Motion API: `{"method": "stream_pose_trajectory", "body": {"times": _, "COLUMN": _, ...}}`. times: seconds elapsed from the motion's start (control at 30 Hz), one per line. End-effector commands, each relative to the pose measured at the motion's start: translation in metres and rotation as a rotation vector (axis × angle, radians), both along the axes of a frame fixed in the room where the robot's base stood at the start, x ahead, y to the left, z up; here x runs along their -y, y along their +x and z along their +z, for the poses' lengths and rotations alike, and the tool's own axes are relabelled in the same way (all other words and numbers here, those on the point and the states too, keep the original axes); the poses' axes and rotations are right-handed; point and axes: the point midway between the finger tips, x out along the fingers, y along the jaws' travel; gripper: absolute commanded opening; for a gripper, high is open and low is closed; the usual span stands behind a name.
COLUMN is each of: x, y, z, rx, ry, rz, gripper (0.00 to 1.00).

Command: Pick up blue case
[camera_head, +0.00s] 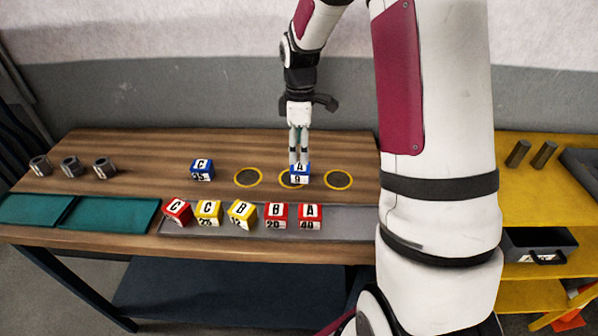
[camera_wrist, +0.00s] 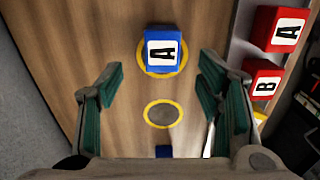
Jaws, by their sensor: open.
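A blue case marked A (camera_head: 300,174) sits on the middle yellow-ringed spot of the wooden table. In the wrist view the blue A case (camera_wrist: 158,62) lies beyond my fingertips, not between them. A second blue case marked C (camera_head: 202,170) stands to the left, off the rings. A small blue patch (camera_wrist: 163,152) shows at the bottom of the wrist view, mostly hidden by my gripper. My gripper (camera_head: 299,160) points down by the A case; whether it touches is unclear. In the wrist view my gripper (camera_wrist: 160,85) is open and empty, its green-padded fingers wide apart.
A grey tray (camera_head: 345,222) along the front holds several red and yellow cases. Two green mats (camera_head: 110,215) lie front left, with grey metal parts (camera_head: 71,166) behind. Empty ringed spots (camera_head: 248,178) (camera_head: 338,179) flank the A case. A yellow bench (camera_head: 520,205) stands right.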

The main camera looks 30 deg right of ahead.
Motion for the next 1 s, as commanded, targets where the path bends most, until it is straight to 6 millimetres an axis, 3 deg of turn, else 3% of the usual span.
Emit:
{"method": "stream_pose_trajectory", "body": {"times": 0.1, "x": 0.0, "y": 0.0, "z": -0.015, "rx": -0.001, "ry": 0.0, "rz": 0.0, "gripper": 0.6}}
{"method": "stream_pose_trajectory", "body": {"times": 0.33, "x": 0.0, "y": -0.002, "z": -0.03, "rx": -0.002, "ry": 0.0, "rz": -0.001, "gripper": 0.6}}
{"method": "stream_pose_trajectory", "body": {"times": 0.6, "x": -0.002, "y": -0.004, "z": -0.067, "rx": -0.003, "ry": 0.001, "rz": 0.0, "gripper": 0.6}}
{"method": "stream_pose_trajectory", "body": {"times": 0.93, "x": -0.001, "y": -0.003, "z": -0.074, "rx": 0.001, "ry": -0.001, "rz": -0.001, "gripper": 0.6}}
{"method": "stream_pose_trajectory", "body": {"times": 1.0, "x": -0.001, "y": -0.003, "z": -0.074, "rx": 0.001, "ry": -0.001, "rz": -0.001, "gripper": 0.46}}
